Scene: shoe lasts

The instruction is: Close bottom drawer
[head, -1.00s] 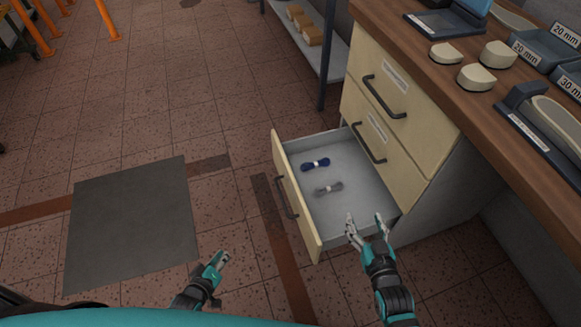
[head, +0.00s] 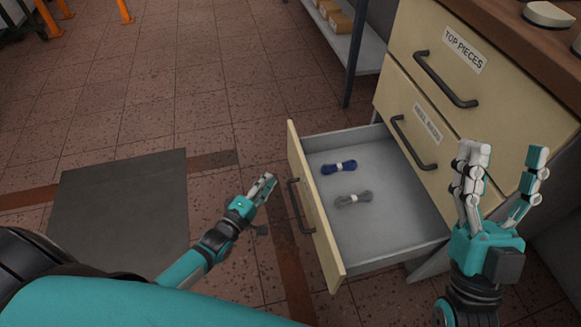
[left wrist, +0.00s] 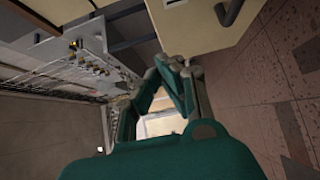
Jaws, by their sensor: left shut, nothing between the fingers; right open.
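The bottom drawer (head: 380,235) is pulled out of the cabinet, with its cream front (head: 313,215) facing left and a dark bar handle (head: 300,206) on it. A blue bundle (head: 338,167) and a grey bundle (head: 352,200) lie inside. My left gripper (head: 268,182) is shut and empty, a little to the left of the drawer front and its handle, apparently apart from them. My right gripper (head: 510,165) is open and empty, raised at the right in front of the cabinet. In the left wrist view my left fingers (left wrist: 172,75) show below a cream panel.
Two closed drawers (head: 440,80) sit above, the upper labelled "TOP PIECES". A wooden worktop (head: 510,30) tops the cabinet. A shelf (head: 345,38) with boxes stands behind. A grey mat (head: 125,205) lies on the tiled floor to the left, with free floor around.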

